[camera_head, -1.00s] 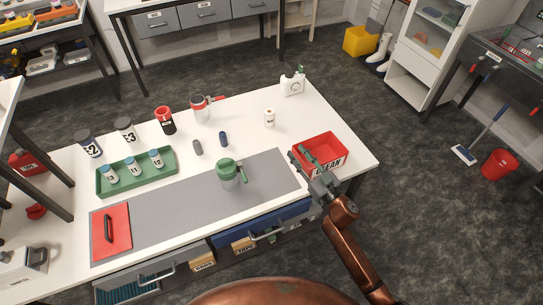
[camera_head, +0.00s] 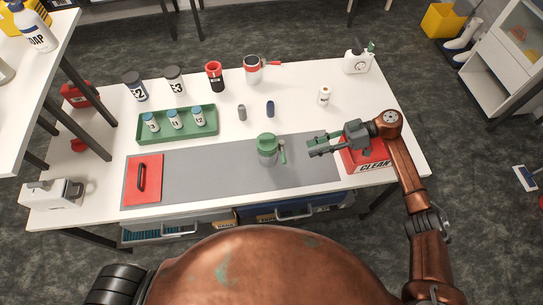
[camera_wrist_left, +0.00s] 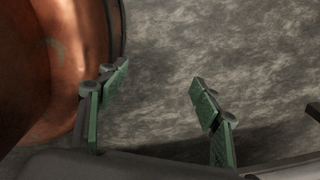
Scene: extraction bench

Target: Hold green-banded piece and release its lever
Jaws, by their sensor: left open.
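The green-banded piece (camera_head: 267,157), a grey pot with a green top and a green lever (camera_head: 282,152) on its right side, stands upright on the grey mat (camera_head: 215,180). My right gripper (camera_head: 313,148) is to the right of it, apart from the lever, with its green fingers pointing left towards it. A gap shows between these fingers and nothing is held. My left gripper (camera_wrist_left: 158,88) is open and empty over the dark floor in the left wrist view; it does not show in the head view.
A red tray marked CLEAN (camera_head: 372,163) lies under my right wrist. A green tray (camera_head: 178,136) holds several small jars. A red-banded pot (camera_head: 252,72), a red-and-black cup (camera_head: 214,77) and small bottles stand behind. A red pad (camera_head: 144,180) lies at the mat's left end.

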